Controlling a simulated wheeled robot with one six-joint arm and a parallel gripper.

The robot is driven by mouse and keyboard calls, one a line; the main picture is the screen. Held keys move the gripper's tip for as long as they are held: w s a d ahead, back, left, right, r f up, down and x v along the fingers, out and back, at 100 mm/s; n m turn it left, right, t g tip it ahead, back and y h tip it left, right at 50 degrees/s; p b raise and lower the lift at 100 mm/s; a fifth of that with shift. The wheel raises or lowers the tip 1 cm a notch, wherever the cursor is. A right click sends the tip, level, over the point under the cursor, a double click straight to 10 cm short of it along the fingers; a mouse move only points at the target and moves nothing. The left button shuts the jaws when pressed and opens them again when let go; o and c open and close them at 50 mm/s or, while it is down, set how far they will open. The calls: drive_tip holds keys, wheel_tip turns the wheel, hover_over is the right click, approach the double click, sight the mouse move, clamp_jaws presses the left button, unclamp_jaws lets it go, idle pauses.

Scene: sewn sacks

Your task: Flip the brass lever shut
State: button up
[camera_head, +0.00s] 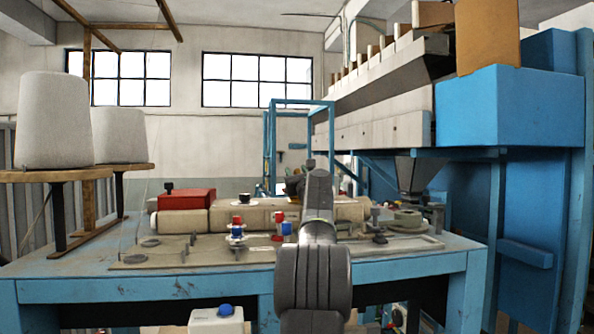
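I cannot pick out a brass lever in the head view; my arm covers part of the table where it could be. My arm rises from the bottom middle and reaches over the blue-framed table (120,289). A dark shape (295,184) just left of the arm's upper end may be part of my gripper, but its fingers are not distinguishable. Small red, white and blue fittings (237,231) stand on the flat plate (190,253) left of my arm. A small dark upright fitting (376,222) stands to its right.
Two large pale cones (55,120) stand on wooden supports at left. A tall blue machine (510,105) with a metal funnel (417,172) closes off the right. The table's front left is mostly clear.

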clamp_jaws()
drive_tip(key=f+b, duration=0.1)
drive_tip(key=b, duration=0.2)
drive_tip(key=shift+t+b, duration=0.3)
drive_tip(key=shift+t, duration=0.1)
drive_tip(key=shift+b, duration=0.5)
drive_tip(key=shift+t+b, duration=0.4)
drive_tip(key=shift+b, duration=0.6)
drive_tip(key=shift+t+y+b, duration=0.3)
drive_tip(key=shift+b, duration=0.45)
drive_tip(key=shift+r, duration=0.15)
